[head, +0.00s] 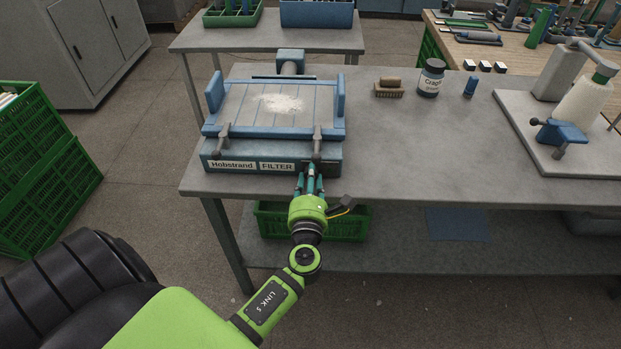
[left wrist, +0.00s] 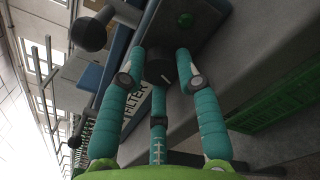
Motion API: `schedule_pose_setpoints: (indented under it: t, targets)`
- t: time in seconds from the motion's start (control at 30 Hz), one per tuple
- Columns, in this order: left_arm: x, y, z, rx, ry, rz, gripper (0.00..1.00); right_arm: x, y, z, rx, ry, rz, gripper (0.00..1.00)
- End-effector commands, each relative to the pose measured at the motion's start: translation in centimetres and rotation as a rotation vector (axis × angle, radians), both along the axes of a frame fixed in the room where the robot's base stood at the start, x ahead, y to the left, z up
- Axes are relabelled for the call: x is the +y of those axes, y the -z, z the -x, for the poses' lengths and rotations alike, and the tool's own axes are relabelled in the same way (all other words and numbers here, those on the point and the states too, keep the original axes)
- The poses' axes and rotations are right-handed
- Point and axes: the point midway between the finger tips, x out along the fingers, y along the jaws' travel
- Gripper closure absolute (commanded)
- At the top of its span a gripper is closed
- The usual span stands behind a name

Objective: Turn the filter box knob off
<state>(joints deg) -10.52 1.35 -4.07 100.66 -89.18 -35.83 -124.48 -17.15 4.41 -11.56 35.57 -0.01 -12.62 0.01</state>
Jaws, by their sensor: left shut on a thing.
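The filter box (head: 272,154) is a blue box on the near left of the grey bench, with a FILTER label on its front and pale dust on its slatted top. My left gripper (head: 312,172) reaches its front panel, right of the label. In the left wrist view the dark round knob (left wrist: 161,72), with a white pointer line, sits between the teal fingers (left wrist: 163,66), which are shut on it. In the head view the fingers hide the knob. My right gripper is not in view.
Two grey clamp handles (head: 317,140) stick out at the box's front, one just above my gripper. A brush (head: 389,89), a dark jar (head: 431,78) and a small blue piece (head: 470,86) stand right of it. A green crate (head: 340,224) sits below the bench top.

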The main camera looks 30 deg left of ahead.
Motion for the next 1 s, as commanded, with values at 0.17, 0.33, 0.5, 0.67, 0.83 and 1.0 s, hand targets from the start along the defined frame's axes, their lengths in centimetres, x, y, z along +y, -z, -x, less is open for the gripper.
schedule_pose_setpoints:
  t: [0.17, 0.33, 0.5, 0.67, 0.83, 1.0]
  targets:
    - [-0.1, -0.18, -0.1, -0.071, 0.004, 0.108, 1.0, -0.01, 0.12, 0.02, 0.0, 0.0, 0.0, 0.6]
    - [-0.1, -0.21, -0.1, -0.134, 0.005, 0.21, 1.0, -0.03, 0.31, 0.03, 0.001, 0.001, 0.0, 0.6]
    - [-0.09, -0.25, -0.1, -0.188, 0.005, 0.297, 1.0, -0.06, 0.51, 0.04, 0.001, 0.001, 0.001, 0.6]
    - [-0.08, -0.32, -0.11, -0.222, 0.005, 0.351, 1.0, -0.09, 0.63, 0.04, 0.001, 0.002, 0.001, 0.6]
    - [-0.07, -0.38, -0.11, -0.241, 0.006, 0.38, 1.0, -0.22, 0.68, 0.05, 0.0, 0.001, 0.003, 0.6]
    - [-0.05, -0.45, -0.13, -0.247, 0.005, 0.389, 1.0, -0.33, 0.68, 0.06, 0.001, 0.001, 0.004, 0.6]
